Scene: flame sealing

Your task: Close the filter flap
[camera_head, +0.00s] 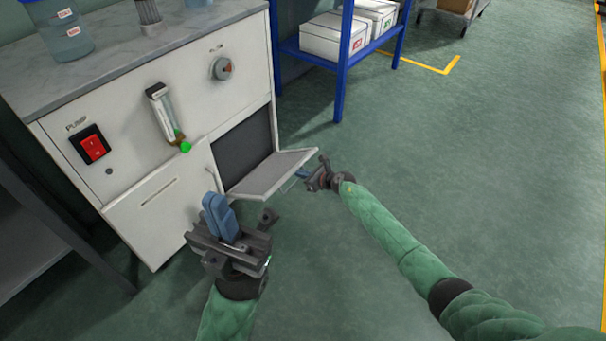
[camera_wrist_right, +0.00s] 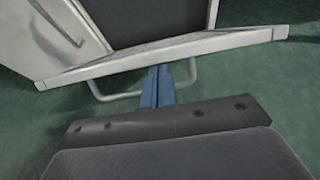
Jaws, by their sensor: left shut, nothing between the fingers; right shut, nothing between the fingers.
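The filter flap (camera_head: 277,174) is a pale panel hinged at its lower edge on the cabinet front. It hangs open, tilted outward, with the dark opening (camera_head: 243,148) behind it. My right gripper (camera_head: 302,174) is shut, with its blue fingers at the flap's outer edge. In the right wrist view the flap (camera_wrist_right: 165,57) crosses the picture, and the shut blue fingers (camera_wrist_right: 158,85) reach its edge beside a bar handle (camera_wrist_right: 117,96). I cannot tell whether they touch. My left gripper (camera_head: 216,208) is shut and empty, in front of the cabinet, left of the flap.
The cabinet (camera_head: 150,128) carries a red pump switch (camera_head: 94,146), a flow meter (camera_head: 165,113) with a green knob, and a dial (camera_head: 222,69). A blue shelf rack (camera_head: 343,62) with white boxes stands behind.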

